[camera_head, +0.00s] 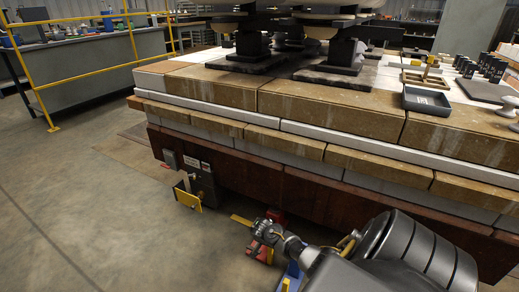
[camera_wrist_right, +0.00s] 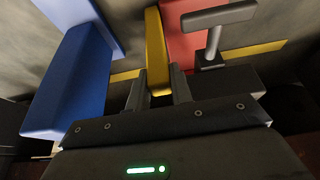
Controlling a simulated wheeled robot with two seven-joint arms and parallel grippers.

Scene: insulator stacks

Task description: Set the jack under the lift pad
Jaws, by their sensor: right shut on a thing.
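My right gripper (camera_head: 266,233) reaches down beside the lower edge of the big stack base. In the right wrist view its fingers (camera_wrist_right: 158,90) are shut on an upright yellow bar (camera_wrist_right: 156,50), which I take to be the jack's handle. A red part (camera_wrist_right: 192,38) and a grey T-shaped piece (camera_wrist_right: 214,30) show just beyond it. In the head view, red and yellow of the jack (camera_head: 258,252) show beneath the gripper, low near the floor, mostly hidden. A red piece (camera_head: 278,214) sits at the base's underside; I cannot tell whether it is the lift pad. My left gripper is out of view.
A blue block (camera_wrist_right: 72,80) stands beside my right gripper. The red-brown base beam (camera_head: 262,178) overhangs close by. The floor at left is clear up to a yellow railing (camera_head: 85,72).

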